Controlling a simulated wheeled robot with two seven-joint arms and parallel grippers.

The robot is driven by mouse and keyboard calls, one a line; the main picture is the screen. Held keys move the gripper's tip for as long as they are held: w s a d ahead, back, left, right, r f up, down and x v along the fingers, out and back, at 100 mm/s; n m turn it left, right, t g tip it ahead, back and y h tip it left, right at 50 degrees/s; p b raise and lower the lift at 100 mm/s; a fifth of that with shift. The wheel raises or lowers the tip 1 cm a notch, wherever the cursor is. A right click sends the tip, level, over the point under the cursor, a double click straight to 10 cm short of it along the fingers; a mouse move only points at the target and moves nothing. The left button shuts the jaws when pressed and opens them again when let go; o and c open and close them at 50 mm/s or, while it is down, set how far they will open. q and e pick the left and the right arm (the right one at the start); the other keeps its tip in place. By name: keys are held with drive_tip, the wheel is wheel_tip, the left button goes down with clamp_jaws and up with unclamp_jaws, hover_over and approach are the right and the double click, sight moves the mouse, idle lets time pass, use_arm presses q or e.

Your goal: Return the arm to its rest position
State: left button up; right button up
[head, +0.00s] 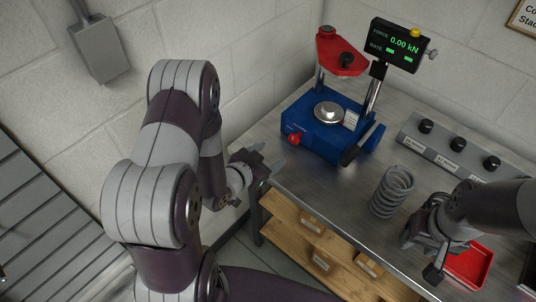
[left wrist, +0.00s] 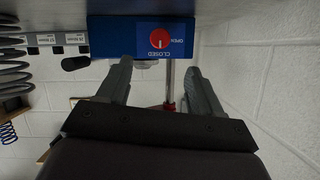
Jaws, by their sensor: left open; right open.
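My left gripper (head: 268,160) is at the left edge of the metal bench (head: 335,185), to the left of the blue dyno (head: 325,128). It is open with nothing between its fingers; the left wrist view shows both fingers (left wrist: 157,80) spread apart towards the dyno's blue base (left wrist: 110,35) and its red OPEN/CLOSED knob (left wrist: 160,39). My left arm is bent at the left. My right gripper (head: 422,255) is open above the front right of the bench, beside the large grey coil spring (head: 391,192) and the red tray (head: 470,265). Its fingertips are partly hard to make out.
The dyno has a red upper head (head: 342,55) and a display (head: 400,45) reading 0.00 kN. A grey rack with black knobs (head: 455,150) stands at the back right. A wooden shelf (head: 320,250) with labelled bins is below. A wall box (head: 99,50) hangs at the left.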

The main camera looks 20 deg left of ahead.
use_arm(q)
drive_tip(key=shift+f, duration=0.1)
drive_tip(key=s+a+f+n+g+y, duration=0.3)
drive_tip(key=s+a+f+g, duration=0.1)
drive_tip(key=s+f+g, duration=0.25)
drive_tip(key=s+r+n+g+y, duration=0.1)
drive_tip(key=s+r+n+g, duration=0.1)
drive_tip(key=s+r+g, duration=0.4)
drive_tip(key=s+d+r, duration=0.1)
drive_tip(key=d+r, duration=0.4)
drive_tip(key=r, duration=0.3)
drive_tip(key=shift+s+r+t, duration=0.2)
drive_tip(key=shift+s+t, duration=0.15)
drive_tip(key=shift+t, duration=0.1)
